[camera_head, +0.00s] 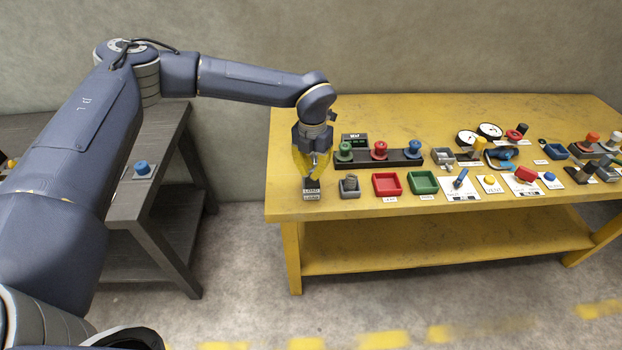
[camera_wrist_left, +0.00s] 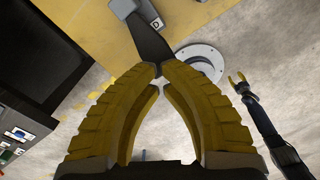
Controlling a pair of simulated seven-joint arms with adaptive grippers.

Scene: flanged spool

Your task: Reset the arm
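My left gripper (camera_head: 312,176) hangs over the front left corner of the yellow table (camera_head: 450,230), fingers down, above a plate labelled LOAD (camera_head: 311,192). In the left wrist view its yellow fingers (camera_wrist_left: 159,72) curve together and their tips nearly meet. A dark piece (camera_wrist_left: 150,38) shows just past the tips, beside a grey block (camera_wrist_left: 122,8); I cannot tell whether the tips touch it. No spool can be made out. My right gripper (camera_wrist_left: 237,78) shows small in the left wrist view, its two yellow fingers apart and empty.
A grey fixture (camera_head: 349,186), a red tray (camera_head: 387,184) and a green tray (camera_head: 422,182) stand right of the left gripper. Behind them is a black rack (camera_head: 362,157) with coloured knobs. Controls and gauges crowd the right. A dark table (camera_head: 172,190) stands left, across a gap.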

